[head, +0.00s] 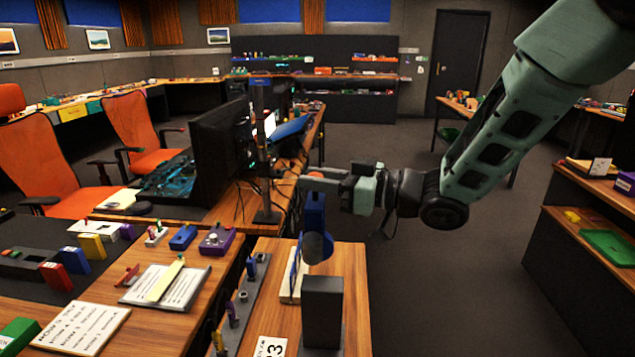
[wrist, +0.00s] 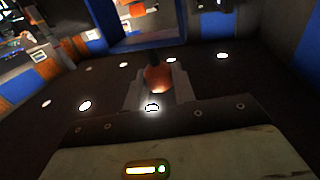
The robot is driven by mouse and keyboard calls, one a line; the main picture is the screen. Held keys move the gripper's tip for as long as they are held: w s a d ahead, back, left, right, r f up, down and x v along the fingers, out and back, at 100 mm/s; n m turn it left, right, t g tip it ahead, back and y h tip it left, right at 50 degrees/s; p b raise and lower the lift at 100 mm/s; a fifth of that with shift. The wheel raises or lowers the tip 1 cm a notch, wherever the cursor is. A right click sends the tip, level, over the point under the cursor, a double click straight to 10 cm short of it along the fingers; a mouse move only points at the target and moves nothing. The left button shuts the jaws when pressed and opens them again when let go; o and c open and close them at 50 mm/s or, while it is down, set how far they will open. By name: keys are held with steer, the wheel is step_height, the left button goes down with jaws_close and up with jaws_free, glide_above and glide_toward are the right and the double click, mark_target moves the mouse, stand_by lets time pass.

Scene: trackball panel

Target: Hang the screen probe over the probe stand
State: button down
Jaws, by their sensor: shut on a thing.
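My gripper (head: 325,184) is at the end of my arm above the wooden table, shut on the screen probe. The probe (head: 314,214) has a blue body that hangs below the fingers and a grey rounded end. In the wrist view an orange part (wrist: 158,78) sits between the two pale fingers. Below the probe on the table is a cream base (head: 293,288) with a thin blue upright. A dark grey upright block (head: 322,300) stands nearer to me. I cannot tell for sure which of these is the probe stand. The probe's grey end partly hides the blue upright.
A grey strip with small controls (head: 238,300) runs along the table's left side. A white number label (head: 270,347) lies at the front. A black monitor (head: 222,150) stands at the back left on the neighbouring desk. The floor right of the table is clear.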

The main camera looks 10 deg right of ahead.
steer(key=shift+w+r, duration=0.1)
steer(key=shift+w, duration=0.3)
steer(key=shift+w+d+f, duration=0.1)
steer(key=shift+f, duration=0.3)
steer(key=shift+s+f+b, duration=0.2)
steer(key=shift+f+b, duration=2.3)
steer(key=shift+f, duration=0.5)
steer(key=shift+s+f+b, duration=0.15)
steer(key=shift+f+b, duration=2.4)
steer(key=shift+f, duration=0.45)
steer(key=shift+s+f+b, duration=0.2)
steer(key=shift+f+b, duration=2.3)
steer(key=shift+f, duration=0.5)
steer(key=c, duration=1.1)
jaws_free()
